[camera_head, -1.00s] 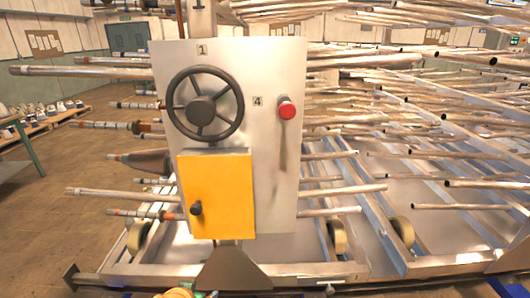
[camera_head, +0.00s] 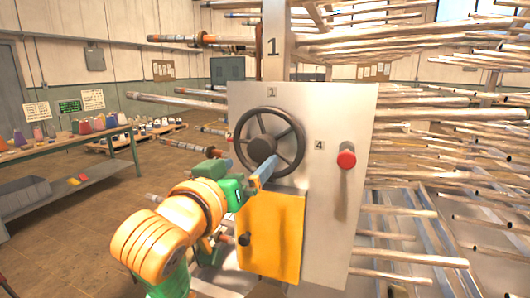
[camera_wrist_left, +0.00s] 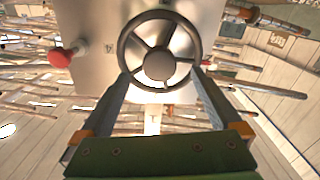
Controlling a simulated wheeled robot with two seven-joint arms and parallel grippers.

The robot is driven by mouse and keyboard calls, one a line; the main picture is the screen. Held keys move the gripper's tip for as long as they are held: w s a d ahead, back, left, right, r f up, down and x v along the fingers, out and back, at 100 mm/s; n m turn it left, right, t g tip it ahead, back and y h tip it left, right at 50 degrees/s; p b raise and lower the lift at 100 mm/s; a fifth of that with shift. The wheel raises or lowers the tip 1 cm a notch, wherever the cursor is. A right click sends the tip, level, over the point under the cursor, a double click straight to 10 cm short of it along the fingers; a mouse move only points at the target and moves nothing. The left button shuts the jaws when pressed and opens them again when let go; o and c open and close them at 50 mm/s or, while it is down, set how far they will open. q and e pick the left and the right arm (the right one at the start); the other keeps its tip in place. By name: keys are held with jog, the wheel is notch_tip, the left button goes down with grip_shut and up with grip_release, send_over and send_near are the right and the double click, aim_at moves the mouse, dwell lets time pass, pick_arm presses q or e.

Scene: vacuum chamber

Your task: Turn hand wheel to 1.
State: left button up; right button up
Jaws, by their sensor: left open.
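In the left wrist view my two blue-grey fingers (camera_wrist_left: 160,76) reach toward opposite sides of the wheel. Nothing is held; I cannot tell whether they touch the rim. My right gripper is not in view.
A red knob (camera_head: 346,159) sits right of the wheel by label 4. A yellow box (camera_head: 275,240) with a black knob projects below the wheel. Many metal tubes stick out around the panel. A workbench (camera_head: 90,150) stands left, with open floor between.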

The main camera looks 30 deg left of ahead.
aim_at(259, 152)
pick_arm(q)
jog(key=p+x, duration=0.1)
jog(key=x, duration=0.6)
jog(key=shift+a+r+p, duration=0.1)
jog(key=shift+r+p, duration=0.05)
jog(key=shift+p, duration=0.25)
jog(key=c, duration=0.3)
grip_shut()
